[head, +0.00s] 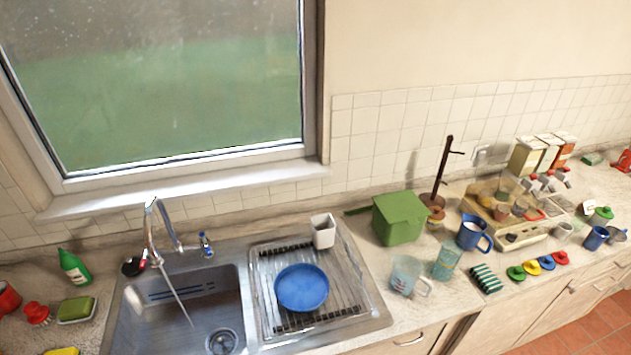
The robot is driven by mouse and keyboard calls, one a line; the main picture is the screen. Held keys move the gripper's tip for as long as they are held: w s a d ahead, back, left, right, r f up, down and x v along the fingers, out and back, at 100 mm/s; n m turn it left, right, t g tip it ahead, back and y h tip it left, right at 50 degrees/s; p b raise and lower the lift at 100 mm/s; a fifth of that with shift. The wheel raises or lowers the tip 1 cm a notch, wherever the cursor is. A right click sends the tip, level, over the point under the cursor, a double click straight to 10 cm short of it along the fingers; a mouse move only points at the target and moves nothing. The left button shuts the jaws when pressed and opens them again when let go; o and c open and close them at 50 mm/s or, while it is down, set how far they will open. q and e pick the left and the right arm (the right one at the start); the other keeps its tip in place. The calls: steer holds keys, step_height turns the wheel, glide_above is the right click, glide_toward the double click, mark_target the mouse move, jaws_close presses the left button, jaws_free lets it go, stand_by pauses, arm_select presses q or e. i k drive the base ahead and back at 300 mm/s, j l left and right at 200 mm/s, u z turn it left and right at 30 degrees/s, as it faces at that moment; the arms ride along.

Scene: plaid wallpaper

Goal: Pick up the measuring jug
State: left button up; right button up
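A clear measuring jug (405,275) with a handle on its right stands upright on the counter, just right of the sink's drainer. A clear bluish tumbler (447,260) stands close to its right. The green box (400,217) is behind the jug. Neither of my grippers shows in the head view.
The steel sink (190,310) has a running-looking tap (160,240); a blue plate (302,287) lies on the drainer. Counter in front of the jug is clear.

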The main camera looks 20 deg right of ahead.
mark_target(406, 270)
steer(key=z, duration=1.35)
steer(key=u, duration=1.8)
steer(key=z, duration=1.8)
steer(key=i+l+u, duration=0.1)
steer(key=u, duration=0.4)
steer(key=l+u, duration=0.35)
steer(key=u, duration=0.15)
